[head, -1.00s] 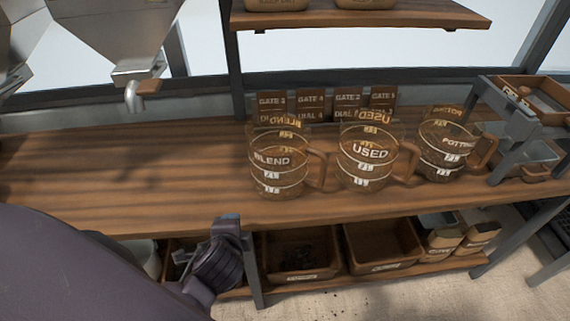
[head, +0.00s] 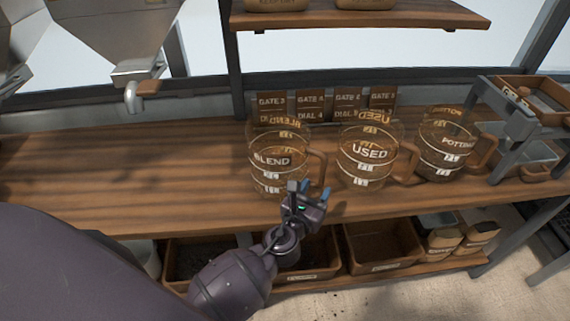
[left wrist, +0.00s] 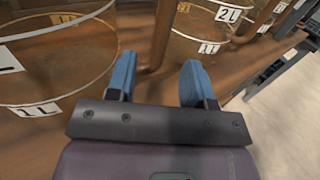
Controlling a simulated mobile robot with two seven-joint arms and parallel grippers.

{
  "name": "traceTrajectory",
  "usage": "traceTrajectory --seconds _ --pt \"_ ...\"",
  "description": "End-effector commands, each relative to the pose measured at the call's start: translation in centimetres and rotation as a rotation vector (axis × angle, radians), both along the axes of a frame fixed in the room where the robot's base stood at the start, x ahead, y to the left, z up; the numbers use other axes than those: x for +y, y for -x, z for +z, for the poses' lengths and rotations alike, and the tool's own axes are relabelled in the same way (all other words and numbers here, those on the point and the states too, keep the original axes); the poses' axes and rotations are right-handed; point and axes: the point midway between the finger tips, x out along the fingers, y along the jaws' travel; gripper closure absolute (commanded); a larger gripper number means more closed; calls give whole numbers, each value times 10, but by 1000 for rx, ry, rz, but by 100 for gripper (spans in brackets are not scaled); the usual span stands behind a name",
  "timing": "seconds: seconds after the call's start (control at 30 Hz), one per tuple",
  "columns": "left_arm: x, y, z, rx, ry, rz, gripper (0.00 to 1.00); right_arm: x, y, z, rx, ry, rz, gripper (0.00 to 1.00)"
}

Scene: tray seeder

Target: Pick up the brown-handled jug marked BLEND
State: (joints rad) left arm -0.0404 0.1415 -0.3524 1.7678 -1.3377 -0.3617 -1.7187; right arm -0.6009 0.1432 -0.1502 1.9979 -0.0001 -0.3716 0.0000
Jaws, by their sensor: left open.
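The clear jug marked BLEND (head: 268,172) stands upright on the wooden bench, leftmost of three jugs. Its brown handle (head: 318,166) points right. My left gripper (head: 308,192) is open, in front of the jug at its lower right, near the foot of the handle. In the left wrist view, the blue fingertips (left wrist: 157,80) are apart, and a brown upright handle (left wrist: 160,40) shows just beyond the gap between them. The BLEND jug's glass wall (left wrist: 50,70) fills the left of that view. I see no right gripper.
The USED jug (head: 366,165) stands close on the right, with the POTTING jug (head: 445,155) beyond it. Gate and dial cards (head: 310,103) stand behind. Open bins (head: 385,262) sit on the shelf below. The bench (head: 120,180) is clear to the left.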

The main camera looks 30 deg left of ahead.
Motion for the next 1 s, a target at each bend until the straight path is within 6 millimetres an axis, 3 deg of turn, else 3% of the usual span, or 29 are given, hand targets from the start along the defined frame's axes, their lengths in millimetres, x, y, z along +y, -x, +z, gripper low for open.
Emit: traceTrajectory --seconds 0.27,0.6,0.93,1.0 --pt "0 -19 0 1 2 1 52 0 4 -4 10 -1 -3 57" --pt "1 -61 -2 1 3 1 52 1 -1 -5 4 -1 0 57" --pt "2 -66 -2 2 3 2 52 2 -7 1 -11 -1 4 57" --pt "2 -66 -2 2 3 2 63 1 -6 0 -9 -1 3 57"
